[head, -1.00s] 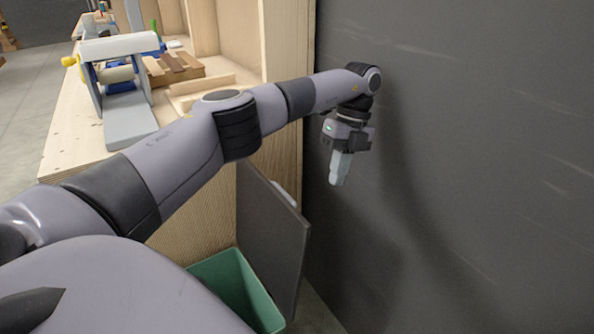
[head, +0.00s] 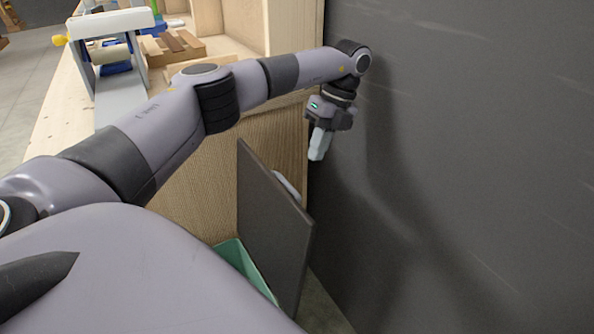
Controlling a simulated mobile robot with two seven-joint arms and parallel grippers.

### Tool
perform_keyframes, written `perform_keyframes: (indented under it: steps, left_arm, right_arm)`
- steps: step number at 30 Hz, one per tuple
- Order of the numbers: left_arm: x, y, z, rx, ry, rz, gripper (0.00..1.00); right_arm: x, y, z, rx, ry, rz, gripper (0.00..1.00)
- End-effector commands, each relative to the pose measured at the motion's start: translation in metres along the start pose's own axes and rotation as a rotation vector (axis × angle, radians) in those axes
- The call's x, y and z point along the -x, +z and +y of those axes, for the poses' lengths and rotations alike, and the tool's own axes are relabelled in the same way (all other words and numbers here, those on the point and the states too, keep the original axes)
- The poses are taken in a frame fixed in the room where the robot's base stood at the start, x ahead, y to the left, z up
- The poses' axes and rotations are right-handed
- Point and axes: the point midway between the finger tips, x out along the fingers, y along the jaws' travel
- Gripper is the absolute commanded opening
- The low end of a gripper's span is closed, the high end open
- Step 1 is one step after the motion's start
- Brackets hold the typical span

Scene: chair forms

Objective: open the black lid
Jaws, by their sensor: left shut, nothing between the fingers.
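The black lid (head: 268,230) is a flat dark panel standing steeply tilted beside the wooden bench side, above a green bin (head: 236,256). A pale handle (head: 288,184) shows partly behind the lid's upper right edge. My left gripper (head: 318,157) is shut and empty, pointing down. In the picture it is above and to the right of the lid's top edge, near the dark wall, and looks apart from the lid. Most of the bin is hidden by the lid and my own body. My right gripper is not in view.
A wooden workbench (head: 60,135) stands at the left, with a blue-and-grey device (head: 115,60) and wooden slats (head: 172,46) on it. A dark wall (head: 470,170) fills the right side. A narrow strip of floor (head: 328,305) shows between lid and wall.

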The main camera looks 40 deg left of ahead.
Motion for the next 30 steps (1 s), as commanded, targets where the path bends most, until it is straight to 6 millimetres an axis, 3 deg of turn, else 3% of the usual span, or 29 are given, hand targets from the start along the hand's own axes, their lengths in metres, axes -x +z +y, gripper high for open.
perform_keyframes:
  steps: [5,18,30]
  left_arm:
    - [-0.043,0.0,0.001,-0.002,0.004,0.002,0.0]
    - [-0.051,0.0,0.032,-0.002,0.002,0.001,0.0]
    - [-0.053,-0.001,0.037,-0.001,0.001,0.001,0.0]
  right_arm:
    - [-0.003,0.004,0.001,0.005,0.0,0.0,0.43]
    - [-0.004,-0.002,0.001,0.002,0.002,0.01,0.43]
    - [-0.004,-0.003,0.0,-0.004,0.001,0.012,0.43]
